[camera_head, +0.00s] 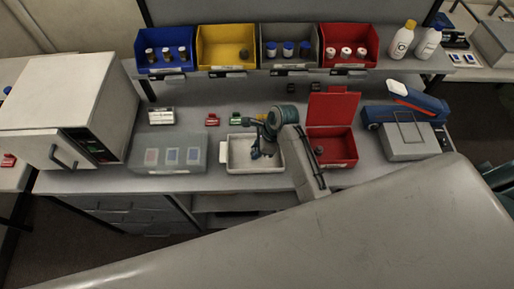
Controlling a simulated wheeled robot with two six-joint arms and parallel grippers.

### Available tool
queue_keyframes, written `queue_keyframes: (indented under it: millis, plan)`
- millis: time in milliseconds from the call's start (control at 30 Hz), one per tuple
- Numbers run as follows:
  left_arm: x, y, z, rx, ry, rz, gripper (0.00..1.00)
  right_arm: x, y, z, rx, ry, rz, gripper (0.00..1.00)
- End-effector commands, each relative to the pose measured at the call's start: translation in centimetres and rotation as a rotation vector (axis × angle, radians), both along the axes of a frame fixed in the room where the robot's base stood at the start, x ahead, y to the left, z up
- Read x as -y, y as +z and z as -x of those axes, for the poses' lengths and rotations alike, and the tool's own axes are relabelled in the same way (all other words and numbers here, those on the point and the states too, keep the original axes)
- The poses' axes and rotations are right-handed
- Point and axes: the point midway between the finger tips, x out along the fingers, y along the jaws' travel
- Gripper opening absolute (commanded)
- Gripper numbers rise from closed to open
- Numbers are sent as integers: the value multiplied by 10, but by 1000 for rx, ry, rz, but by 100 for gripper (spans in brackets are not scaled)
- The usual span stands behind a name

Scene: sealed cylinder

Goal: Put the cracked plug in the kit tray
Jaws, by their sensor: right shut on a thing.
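My right gripper (257,152) is over a white tray (234,165) in the middle of the bench. It is shut on a small dark thing, mostly hidden by the fingers; I cannot tell whether this is the cracked plug. I cannot tell whether the gripper touches the tray floor. The white tray may be the kit tray; no label on it can be read. An open red box (343,159) to the right holds a small dark grey piece (319,150). My left gripper is not in view.
A translucent case (150,167) is left of the tray. Blue (150,66), yellow (210,66), grey (268,64) and red (333,66) bins stand on the shelf behind. A grey device (405,152) is at right. My arm fills the foreground.

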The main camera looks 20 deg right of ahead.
Motion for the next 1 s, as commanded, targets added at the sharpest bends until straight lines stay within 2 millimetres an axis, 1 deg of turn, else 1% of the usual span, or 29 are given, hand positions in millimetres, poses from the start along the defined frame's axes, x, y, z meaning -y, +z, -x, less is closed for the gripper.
queue_keyframes:
  millis: [67,100,167,200,433,567,667,1000]
  plan:
    - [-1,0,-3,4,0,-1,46,0,-3,0,-1,0,0,1]
    - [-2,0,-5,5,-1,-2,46,0,-2,0,-1,0,0,32]
    - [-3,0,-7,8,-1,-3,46,0,-2,0,-1,0,0,44]
    - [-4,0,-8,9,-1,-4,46,0,-2,0,-1,0,0,46]
    - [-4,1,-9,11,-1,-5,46,0,-2,0,0,0,0,46]
    - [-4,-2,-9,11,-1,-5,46,2,4,0,3,0,1,46]
    - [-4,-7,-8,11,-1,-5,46,8,15,1,5,0,2,46]
    - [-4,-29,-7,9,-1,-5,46,34,82,8,6,0,4,46]
